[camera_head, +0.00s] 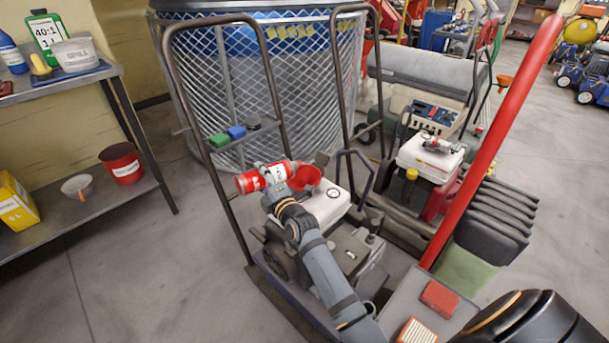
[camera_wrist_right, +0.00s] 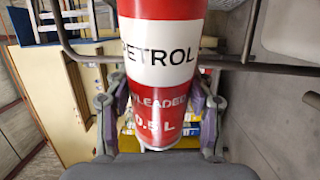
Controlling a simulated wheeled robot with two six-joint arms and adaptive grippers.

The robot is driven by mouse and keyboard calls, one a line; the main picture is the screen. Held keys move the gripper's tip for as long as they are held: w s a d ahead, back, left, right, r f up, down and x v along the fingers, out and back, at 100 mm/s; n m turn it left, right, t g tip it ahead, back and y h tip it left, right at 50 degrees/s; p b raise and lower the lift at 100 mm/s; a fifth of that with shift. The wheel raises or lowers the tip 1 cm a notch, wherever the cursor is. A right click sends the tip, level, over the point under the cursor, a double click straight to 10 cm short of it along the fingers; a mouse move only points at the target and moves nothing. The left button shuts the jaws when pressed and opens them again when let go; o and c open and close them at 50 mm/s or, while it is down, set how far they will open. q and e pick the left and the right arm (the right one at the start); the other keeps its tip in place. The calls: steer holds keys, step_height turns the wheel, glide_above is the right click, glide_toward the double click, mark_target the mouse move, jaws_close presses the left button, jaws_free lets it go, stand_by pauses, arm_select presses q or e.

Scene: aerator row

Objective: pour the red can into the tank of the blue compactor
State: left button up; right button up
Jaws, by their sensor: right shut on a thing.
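The red can (camera_head: 250,182) with a white label band lies nearly on its side in the head view, above the near machine. In the wrist view the can (camera_wrist_right: 165,85) reads "PETROL" and "0.5 L" and fills the space between my right fingers (camera_wrist_right: 158,112). My right gripper (camera_head: 277,188) is shut on it. The near machine, which I take for the blue compactor (camera_head: 262,283), has a dark blue base and a white tank (camera_head: 328,208). I see no liquid flowing. My left gripper is out of view.
A tall black handle frame (camera_head: 243,225) rises around the near machine, close to the can. A mesh bin (camera_head: 215,95) stands behind. A second machine with a white tank (camera_head: 432,160) and a slanted red bar (camera_head: 490,150) are right. A shelf (camera_head: 95,215) stands left; floor between is clear.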

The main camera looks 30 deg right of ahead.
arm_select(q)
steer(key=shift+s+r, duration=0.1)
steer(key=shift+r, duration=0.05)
arm_select(e)
steer(key=shift+r, duration=0.15)
steer(key=shift+d+m, duration=0.1)
steer(key=shift+m, duration=0.2)
steer(key=shift+r+p, duration=0.15)
steer(key=shift+p, duration=0.2)
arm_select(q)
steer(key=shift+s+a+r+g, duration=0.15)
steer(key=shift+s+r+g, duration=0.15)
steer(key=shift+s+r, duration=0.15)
arm_select(e)
steer(key=shift+m, duration=0.4)
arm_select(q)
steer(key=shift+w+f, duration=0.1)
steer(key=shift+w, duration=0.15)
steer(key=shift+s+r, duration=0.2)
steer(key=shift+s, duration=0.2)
arm_select(e)
steer(key=shift+d, duration=0.2)
arm_select(q)
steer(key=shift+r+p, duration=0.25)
steer(key=shift+p, duration=0.05)
arm_select(e)
steer(key=shift+r+m, duration=0.1)
steer(key=shift+m, duration=0.2)
